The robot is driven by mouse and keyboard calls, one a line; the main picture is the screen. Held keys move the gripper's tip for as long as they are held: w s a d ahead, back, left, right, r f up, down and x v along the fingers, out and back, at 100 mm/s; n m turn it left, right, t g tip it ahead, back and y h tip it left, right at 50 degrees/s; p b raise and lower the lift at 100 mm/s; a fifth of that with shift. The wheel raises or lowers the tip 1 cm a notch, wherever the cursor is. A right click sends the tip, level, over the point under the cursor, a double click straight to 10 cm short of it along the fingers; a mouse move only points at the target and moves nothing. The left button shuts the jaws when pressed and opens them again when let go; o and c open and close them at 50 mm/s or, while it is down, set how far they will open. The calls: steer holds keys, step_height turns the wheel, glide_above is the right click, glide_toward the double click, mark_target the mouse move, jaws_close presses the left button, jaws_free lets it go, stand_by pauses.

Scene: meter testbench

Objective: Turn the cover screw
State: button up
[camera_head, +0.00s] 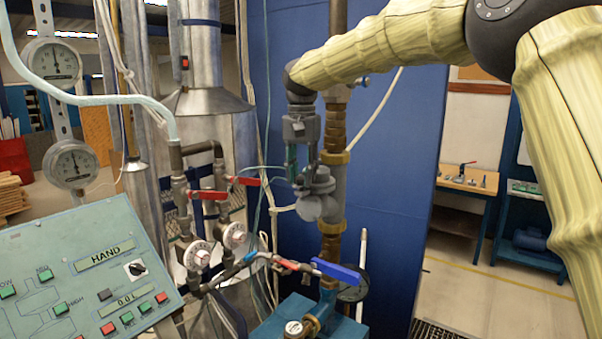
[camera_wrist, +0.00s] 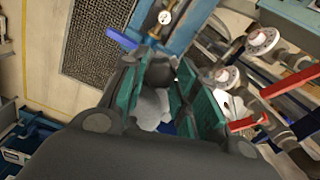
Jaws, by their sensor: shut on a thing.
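A grey meter body (camera_head: 322,184) sits on the vertical brass pipe in the middle of the head view. A round grey cover (camera_head: 308,208) is on its lower front. My gripper (camera_head: 303,180) points down at the top left of the meter, its teal fingers close against it. In the wrist view, the fingers of my gripper (camera_wrist: 165,80) stand on both sides of a grey part of the meter (camera_wrist: 152,107). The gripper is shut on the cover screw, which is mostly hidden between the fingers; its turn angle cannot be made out.
The brass pipe (camera_head: 331,243) runs below the meter. A blue-handled valve (camera_head: 337,271) and red-handled valves (camera_head: 207,195) are close by on the left and below. A green control panel (camera_head: 90,275) stands at lower left. A blue partition (camera_head: 395,170) is behind.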

mark_target(302, 177)
steer(key=o, duration=1)
step_height(302, 177, up, 12)
steer(key=shift+f, duration=0.1)
